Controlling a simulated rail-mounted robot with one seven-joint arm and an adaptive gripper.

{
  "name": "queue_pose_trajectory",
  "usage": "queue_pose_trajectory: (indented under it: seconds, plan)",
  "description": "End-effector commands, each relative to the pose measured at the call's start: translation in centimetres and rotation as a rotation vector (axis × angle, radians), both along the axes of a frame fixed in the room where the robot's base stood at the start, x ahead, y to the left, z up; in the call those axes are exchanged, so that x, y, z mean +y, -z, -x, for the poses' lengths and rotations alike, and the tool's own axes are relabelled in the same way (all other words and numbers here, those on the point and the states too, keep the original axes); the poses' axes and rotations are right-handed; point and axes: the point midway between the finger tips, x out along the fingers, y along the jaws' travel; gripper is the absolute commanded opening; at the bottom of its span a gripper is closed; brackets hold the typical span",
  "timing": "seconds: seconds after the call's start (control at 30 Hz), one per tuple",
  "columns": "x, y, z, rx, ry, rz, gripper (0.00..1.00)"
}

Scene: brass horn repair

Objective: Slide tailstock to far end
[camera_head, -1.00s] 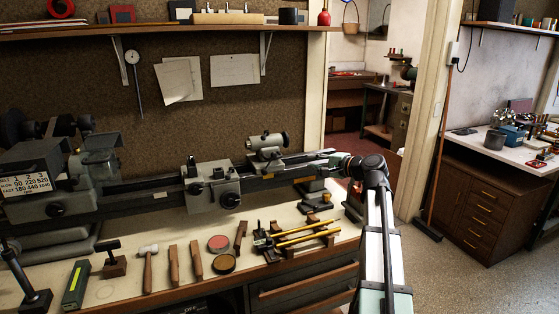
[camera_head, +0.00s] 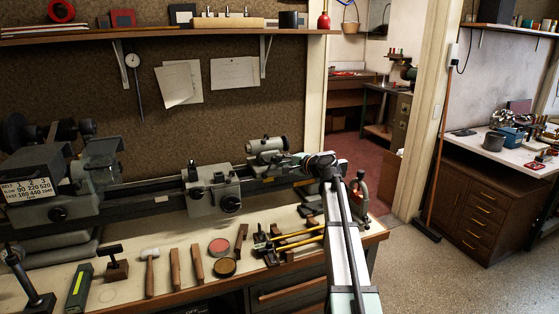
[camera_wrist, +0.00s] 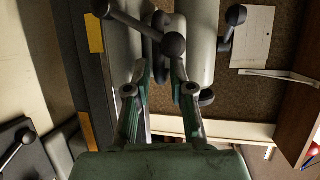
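The tailstock (camera_head: 268,150) is a grey casting on the lathe bed (camera_head: 150,190), just right of the carriage (camera_head: 212,186). My gripper (camera_head: 302,160) is at the tailstock's right side, at bed height. In the wrist view, the tailstock's rounded grey body (camera_wrist: 198,55) and its dark ball-ended lever (camera_wrist: 145,28) lie just beyond the fingertips. My gripper (camera_wrist: 161,72) shows there with its two fingers apart. The gap between them looks dark, and I see nothing clamped. Whether a fingertip touches the tailstock cannot be told.
Brass tubes on wooden supports (camera_head: 290,242), a mallet (camera_head: 150,262) and round tins (camera_head: 220,247) lie on the bench in front of the lathe. Open floor (camera_head: 450,265) lies to the right.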

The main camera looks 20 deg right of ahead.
Motion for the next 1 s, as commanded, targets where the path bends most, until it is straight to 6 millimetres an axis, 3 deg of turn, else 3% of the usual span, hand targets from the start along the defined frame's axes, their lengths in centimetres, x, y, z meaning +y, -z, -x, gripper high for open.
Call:
queue_pose_trajectory:
  seconds: [0.2,0.5,0.6,1.0]
  plan:
    - [0.6,0.4,-1.4,0.001,-0.001,0.000,0.23]
    - [0.7,0.4,-1.5,0.001,0.000,0.000,0.23]
    - [0.7,0.4,-1.5,0.001,0.000,0.000,0.00]
    - [1.7,0.6,-2.2,0.001,-0.025,-0.001,0.00]
